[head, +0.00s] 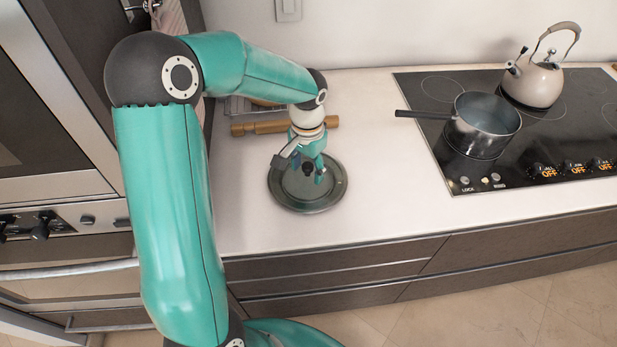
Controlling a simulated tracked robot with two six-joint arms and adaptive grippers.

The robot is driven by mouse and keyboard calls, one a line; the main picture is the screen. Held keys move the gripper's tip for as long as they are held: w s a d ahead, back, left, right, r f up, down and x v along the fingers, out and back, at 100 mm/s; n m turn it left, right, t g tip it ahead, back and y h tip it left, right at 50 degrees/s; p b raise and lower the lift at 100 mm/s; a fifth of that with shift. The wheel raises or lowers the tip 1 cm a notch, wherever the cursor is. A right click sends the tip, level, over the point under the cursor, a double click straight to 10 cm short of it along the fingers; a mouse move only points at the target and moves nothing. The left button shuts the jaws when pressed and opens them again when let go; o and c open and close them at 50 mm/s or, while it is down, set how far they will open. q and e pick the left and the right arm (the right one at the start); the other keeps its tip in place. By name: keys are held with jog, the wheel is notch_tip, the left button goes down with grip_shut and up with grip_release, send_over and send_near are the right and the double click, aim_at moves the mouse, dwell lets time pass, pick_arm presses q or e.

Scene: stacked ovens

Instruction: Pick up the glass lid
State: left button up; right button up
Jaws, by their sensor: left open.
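The glass lid (316,201) is round and greenish grey with a dark rim. It lies flat on the white counter (375,190), left of the cooktop. Its dark knob (308,168) shows near the middle. My left gripper (305,172) points down over the lid, open, with its fingers around or just beside the knob. I cannot tell whether the fingers touch it. The gripper hides part of the lid's back half. My right gripper is not in view.
A wooden rolling pin (257,128) lies behind the lid. A tray (237,105) sits behind it at the wall. On the black cooktop (425,135) stand a saucepan (484,125) and a beige kettle (533,83). Stacked ovens (45,150) stand at left. The counter around the lid is clear.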

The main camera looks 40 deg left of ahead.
pick_arm(q)
grip_shut()
dwell(0.3)
